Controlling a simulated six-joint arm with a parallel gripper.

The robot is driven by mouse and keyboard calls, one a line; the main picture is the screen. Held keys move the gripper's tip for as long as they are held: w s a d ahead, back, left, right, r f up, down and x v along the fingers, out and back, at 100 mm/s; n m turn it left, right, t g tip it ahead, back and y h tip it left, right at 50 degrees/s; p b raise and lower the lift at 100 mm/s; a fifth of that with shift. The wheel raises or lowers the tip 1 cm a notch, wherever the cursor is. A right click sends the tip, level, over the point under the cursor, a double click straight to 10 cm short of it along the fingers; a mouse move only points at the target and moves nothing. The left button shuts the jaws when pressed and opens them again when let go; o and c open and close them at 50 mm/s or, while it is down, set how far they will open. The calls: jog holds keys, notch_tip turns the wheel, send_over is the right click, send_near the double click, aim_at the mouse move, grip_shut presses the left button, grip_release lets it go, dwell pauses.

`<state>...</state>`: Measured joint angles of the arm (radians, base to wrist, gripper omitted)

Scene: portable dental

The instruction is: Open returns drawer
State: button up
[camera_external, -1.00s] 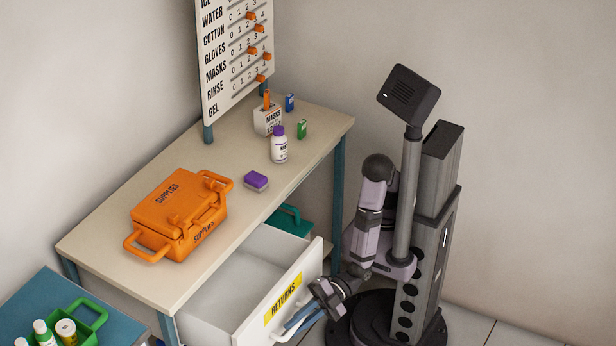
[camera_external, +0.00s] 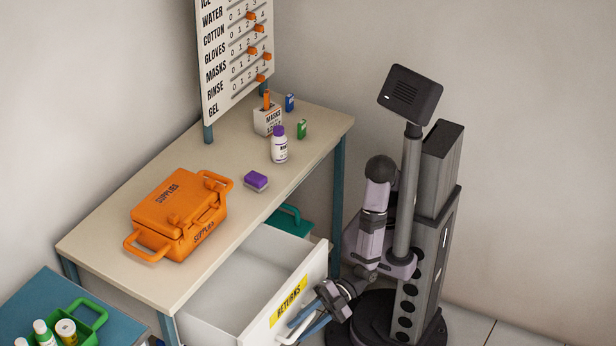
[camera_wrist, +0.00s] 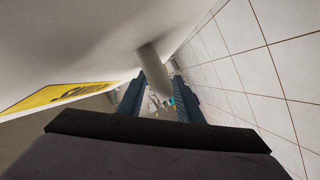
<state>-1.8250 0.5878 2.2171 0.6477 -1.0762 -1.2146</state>
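The white returns drawer (camera_external: 240,283) is pulled out from under the desk, and its inside looks empty. Its front carries a yellow RETURNS label (camera_external: 289,301), which also shows in the wrist view (camera_wrist: 60,95). A white bar handle (camera_external: 300,335) sits on the front below the label; in the wrist view the handle (camera_wrist: 153,66) runs between my two blue fingers. My gripper (camera_external: 306,322) is at the drawer front with its fingers around the handle. The wrist view shows a finger on each side (camera_wrist: 160,100); whether both press on the handle is hard to see.
On the desk (camera_external: 110,260) are an orange supplies case (camera_external: 170,205), a purple sponge (camera_external: 256,180), a white bottle (camera_external: 279,146) and a masks box (camera_external: 267,118). A teal item (camera_external: 290,219) is behind the drawer. A blue side table (camera_external: 30,305) holds a green caddy (camera_external: 90,318).

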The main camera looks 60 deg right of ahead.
jog(key=p+v, duration=0.1)
jog(key=v, duration=0.1)
jog(key=shift+s+d+r, duration=0.15)
jog(key=shift+d+r, duration=0.05)
jog(key=shift+d, duration=0.1)
notch_tip(320, 180, up, 7)
jog(key=p, duration=0.2)
jog(key=shift+p, duration=0.3)
jog(key=shift+f, duration=0.1)
